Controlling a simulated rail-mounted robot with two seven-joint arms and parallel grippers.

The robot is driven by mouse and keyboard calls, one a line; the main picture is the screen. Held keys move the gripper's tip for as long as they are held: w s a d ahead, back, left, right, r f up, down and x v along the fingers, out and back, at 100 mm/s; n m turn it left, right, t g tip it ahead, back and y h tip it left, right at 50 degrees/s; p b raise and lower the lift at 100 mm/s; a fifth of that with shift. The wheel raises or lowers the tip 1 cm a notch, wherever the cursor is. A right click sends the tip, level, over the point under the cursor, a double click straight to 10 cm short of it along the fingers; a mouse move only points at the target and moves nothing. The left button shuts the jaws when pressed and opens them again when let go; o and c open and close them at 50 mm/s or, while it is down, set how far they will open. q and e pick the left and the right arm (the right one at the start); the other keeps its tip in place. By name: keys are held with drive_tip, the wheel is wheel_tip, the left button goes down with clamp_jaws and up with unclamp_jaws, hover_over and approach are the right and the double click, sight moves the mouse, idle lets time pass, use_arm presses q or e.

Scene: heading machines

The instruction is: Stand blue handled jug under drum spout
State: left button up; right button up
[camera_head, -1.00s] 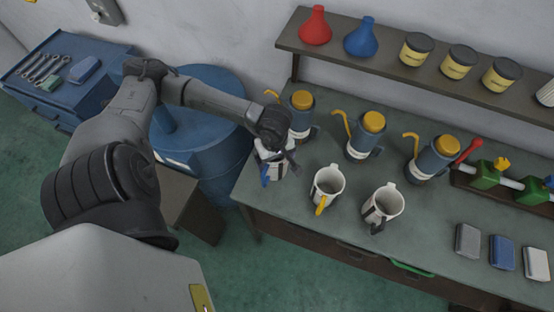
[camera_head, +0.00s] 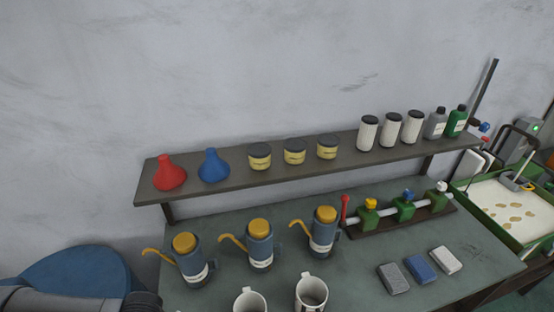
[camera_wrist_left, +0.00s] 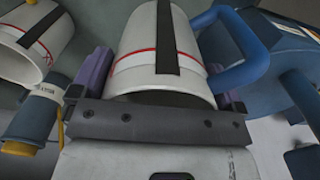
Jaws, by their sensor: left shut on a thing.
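The blue handled jug (camera_wrist_left: 150,50), white with a black stripe and red line, fills the middle of the left wrist view. Its blue handle (camera_wrist_left: 235,48) sticks out to the right. My left gripper (camera_wrist_left: 158,88) is shut on the jug, one finger on each side. The blue drum (camera_head: 70,282) is at the lower left of the head view, partly cut off; blue drum-like surfaces (camera_wrist_left: 270,48) show right of the jug in the wrist view. I cannot make out the spout clearly. My right gripper is in neither view.
Two other white jugs (camera_head: 250,302) (camera_head: 311,292) stand at the bench's front. Several blue oil cans (camera_head: 259,243) with yellow lids stand behind them. A shelf (camera_head: 225,192) holds funnels, tins and bottles. Three blocks (camera_head: 420,268) lie on the bench (camera_head: 345,262).

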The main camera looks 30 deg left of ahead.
use_arm(q)
drive_tip(key=s+d+f+m, duration=0.2)
drive_tip(key=s+d+m, duration=0.1)
drive_tip(key=s+d, duration=0.15)
drive_tip(key=w+d+r+m, duration=0.5)
drive_tip(key=w+d+r, duration=0.3)
drive_tip(key=w+r, duration=0.35)
drive_tip(key=w+d+r, duration=0.1)
drive_tip(key=w+r, duration=0.4)
drive_tip(key=r, duration=0.4)
drive_tip(key=w+d+r, duration=0.2)
drive_tip(key=w+r, duration=0.2)
drive_tip(key=r, duration=0.4)
wheel_tip(320, 180, up, 9)
drive_tip(key=s+p, duration=0.2)
drive_tip(key=p, duration=1.7)
drive_tip(key=shift+f+m, duration=0.15)
drive_tip(key=shift+m, duration=0.15)
drive_tip(key=shift+a+f, duration=0.1)
drive_tip(key=shift+f, duration=0.05)
